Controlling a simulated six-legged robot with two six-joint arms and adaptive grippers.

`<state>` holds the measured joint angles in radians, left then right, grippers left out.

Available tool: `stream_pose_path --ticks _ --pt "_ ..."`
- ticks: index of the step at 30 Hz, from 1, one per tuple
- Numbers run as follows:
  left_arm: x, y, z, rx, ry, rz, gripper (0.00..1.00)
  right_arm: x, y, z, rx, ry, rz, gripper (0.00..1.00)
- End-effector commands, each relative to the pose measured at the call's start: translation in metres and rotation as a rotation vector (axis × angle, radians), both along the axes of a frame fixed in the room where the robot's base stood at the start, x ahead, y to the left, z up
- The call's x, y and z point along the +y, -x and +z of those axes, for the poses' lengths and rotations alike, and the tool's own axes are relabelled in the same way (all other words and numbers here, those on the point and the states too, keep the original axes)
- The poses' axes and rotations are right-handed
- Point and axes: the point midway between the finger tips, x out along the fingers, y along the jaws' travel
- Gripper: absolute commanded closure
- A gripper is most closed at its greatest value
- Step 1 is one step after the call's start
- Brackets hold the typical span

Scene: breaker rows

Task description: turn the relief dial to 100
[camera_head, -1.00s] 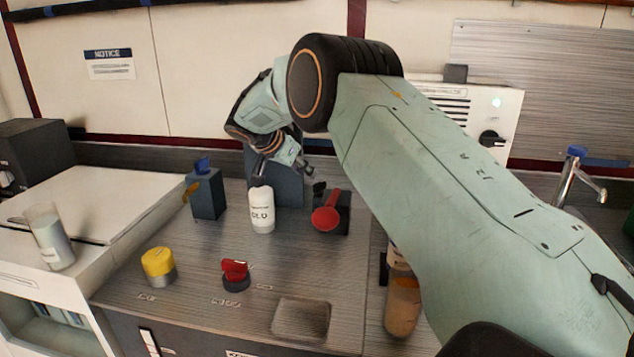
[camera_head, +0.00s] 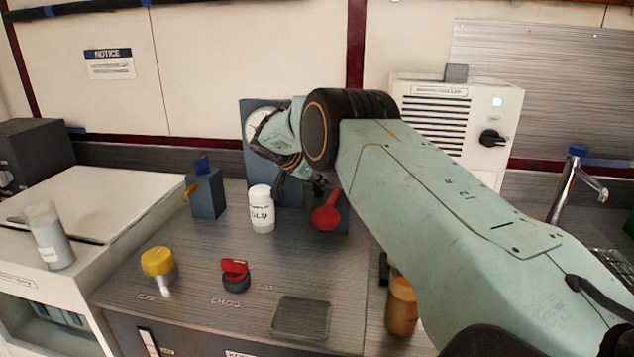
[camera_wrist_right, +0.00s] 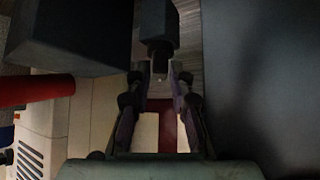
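I cannot read a label naming the relief dial. A dark panel (camera_head: 250,160) with a round white gauge (camera_head: 262,121) stands at the back of the counter, partly hidden by my right wrist. My right gripper (camera_head: 302,188) points down in front of it, left of a red handle (camera_head: 327,214) on a dark block. In the right wrist view my right gripper's fingers (camera_wrist_right: 159,82) are apart, with a dark knob-like part (camera_wrist_right: 160,28) just past and between the tips. Contact cannot be told. My left gripper is out of view.
A white bottle (camera_head: 261,209) stands close left of my right gripper. A blue-topped block (camera_head: 206,194), a yellow-capped knob (camera_head: 158,263) and a red knob (camera_head: 235,274) stand on the counter. An orange container (camera_head: 401,306) is beside my right arm.

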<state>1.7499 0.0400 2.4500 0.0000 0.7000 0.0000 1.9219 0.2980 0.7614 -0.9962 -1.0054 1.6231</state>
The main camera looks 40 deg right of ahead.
Motion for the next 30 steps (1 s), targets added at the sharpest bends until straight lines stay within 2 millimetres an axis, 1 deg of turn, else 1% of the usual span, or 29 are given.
stream_pose_path --ticks 1,6,20,26,30 --pt "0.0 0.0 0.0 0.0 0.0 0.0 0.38 -0.0001 0.0001 -0.0001 0.0 0.0 0.0 0.86" --pt "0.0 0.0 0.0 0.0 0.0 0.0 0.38 0.0 0.0002 0.0 0.001 0.0 -0.001 1.0" --pt "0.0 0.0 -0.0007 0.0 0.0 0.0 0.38 0.0003 0.001 -0.0001 0.001 -0.001 0.025 1.0" --pt "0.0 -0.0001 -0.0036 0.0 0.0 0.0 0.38 0.0002 0.0024 -0.0007 0.002 -0.003 0.103 1.0" --pt "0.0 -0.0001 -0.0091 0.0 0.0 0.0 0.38 -0.0001 0.0031 -0.0013 0.0 -0.003 0.182 1.0"
